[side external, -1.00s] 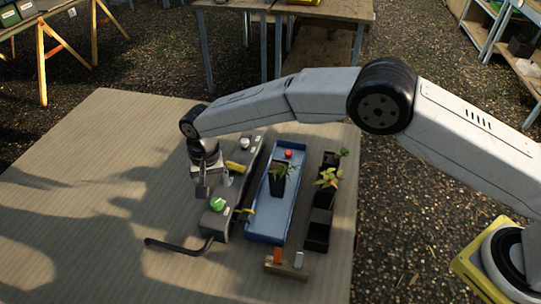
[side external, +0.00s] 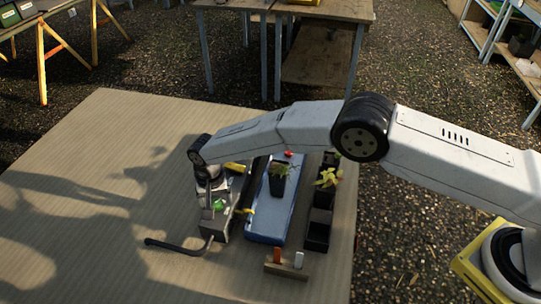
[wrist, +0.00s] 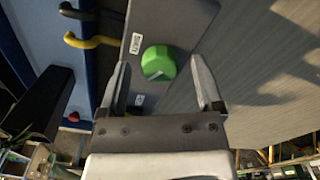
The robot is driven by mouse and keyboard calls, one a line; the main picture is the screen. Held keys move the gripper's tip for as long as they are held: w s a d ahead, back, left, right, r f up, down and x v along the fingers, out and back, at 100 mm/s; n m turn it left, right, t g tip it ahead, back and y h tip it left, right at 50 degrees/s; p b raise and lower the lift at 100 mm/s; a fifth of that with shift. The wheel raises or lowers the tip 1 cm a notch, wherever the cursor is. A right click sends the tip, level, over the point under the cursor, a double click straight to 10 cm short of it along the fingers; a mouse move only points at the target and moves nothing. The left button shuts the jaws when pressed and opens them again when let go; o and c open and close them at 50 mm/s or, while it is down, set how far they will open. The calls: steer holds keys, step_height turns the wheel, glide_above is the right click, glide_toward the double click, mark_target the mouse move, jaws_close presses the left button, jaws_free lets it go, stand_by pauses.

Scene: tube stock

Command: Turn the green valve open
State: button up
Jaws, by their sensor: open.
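The green valve (wrist: 158,62) is a rounded knob on a grey panel (wrist: 170,25) with small white labels beside it. In the wrist view it sits between and just beyond my two fingers. My gripper (wrist: 160,85) is open, one finger on each side of the knob, and I see no contact. The arm's end hides part of the panel there.
A yellow hooked handle (wrist: 90,41) and a black one stick out beside the panel. A blue tray (side external: 265,238) holding a potted plant (side external: 278,180) and a row of black pots (side external: 318,230) stand to the right. The table's left side is clear.

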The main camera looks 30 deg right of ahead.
steer(key=shift+f, duration=0.15)
jaws_close()
steer(key=shift+n, duration=2.9)
jaws_free()
